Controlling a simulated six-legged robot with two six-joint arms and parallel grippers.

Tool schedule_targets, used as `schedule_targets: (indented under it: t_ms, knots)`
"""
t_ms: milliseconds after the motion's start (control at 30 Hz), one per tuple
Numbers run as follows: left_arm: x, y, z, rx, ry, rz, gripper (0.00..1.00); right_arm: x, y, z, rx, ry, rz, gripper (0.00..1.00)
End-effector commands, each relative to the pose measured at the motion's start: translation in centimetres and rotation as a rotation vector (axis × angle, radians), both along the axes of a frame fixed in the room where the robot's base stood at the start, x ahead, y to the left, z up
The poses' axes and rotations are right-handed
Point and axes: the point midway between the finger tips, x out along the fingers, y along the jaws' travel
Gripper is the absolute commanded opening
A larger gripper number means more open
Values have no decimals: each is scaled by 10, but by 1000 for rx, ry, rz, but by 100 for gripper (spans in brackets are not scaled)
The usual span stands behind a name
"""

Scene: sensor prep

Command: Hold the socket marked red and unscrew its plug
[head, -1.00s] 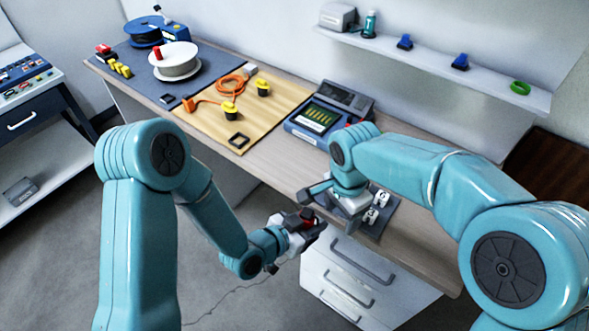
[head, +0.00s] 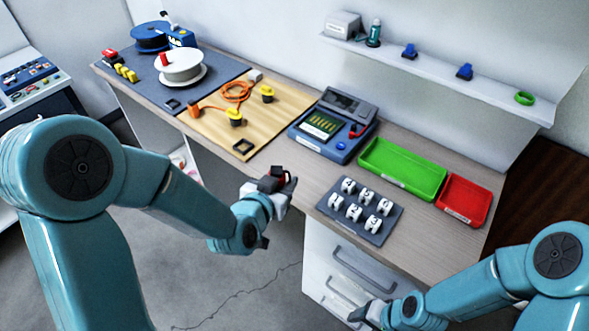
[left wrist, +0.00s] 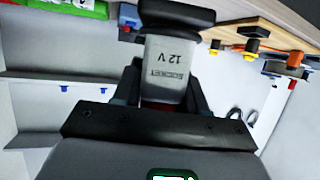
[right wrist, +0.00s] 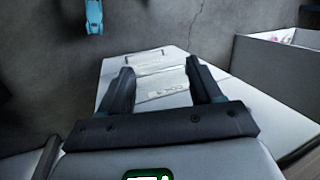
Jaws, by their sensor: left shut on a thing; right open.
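My left gripper (head: 278,186) is shut on a socket (head: 272,174) beside the table's front edge, above the floor. In the left wrist view the socket (left wrist: 165,72) is a pale grey block between the fingers, printed "SOCKET 12 V". A wide black cap-like piece (left wrist: 177,14) sits on its far end; I cannot tell whether this is the plug. Its thread is not visible. My right gripper (head: 366,314) is low at the front right, away from the socket. In the right wrist view its fingers (right wrist: 160,80) are apart and empty.
A dark mat (head: 385,232) with several white pieces lies by the front edge. A green tray (head: 402,172), red tray (head: 464,200) and blue tester (head: 318,137) stand behind. A wooden board (head: 208,112) lies left. White drawers (head: 345,270) stand below.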

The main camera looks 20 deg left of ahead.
Motion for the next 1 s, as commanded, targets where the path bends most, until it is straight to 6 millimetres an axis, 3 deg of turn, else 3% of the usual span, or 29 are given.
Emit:
schedule_targets:
  t_ms: [100, 300, 400, 467, 800, 1000]
  knots:
    - [-1, 8, 12, 0, -2, 39, 0, -22, -12, -5, -2, -25, 19, 64]
    - [-3, 16, 23, 2, -1, 89, 0, -46, -25, -9, -17, -68, 52, 64]
    - [-5, 3, 14, 5, 2, 77, 0, -43, -24, -9, -16, -69, 53, 64]
    - [0, -6, 18, 6, -3, 47, 0, -43, -24, -9, -16, -69, 52, 64]
    - [55, -45, 61, 11, -8, -183, 0, -43, -24, -5, -16, -69, 51, 64]
    - [100, -33, 94, 16, -8, -262, 0, -43, -24, 1, -16, -69, 51, 64]
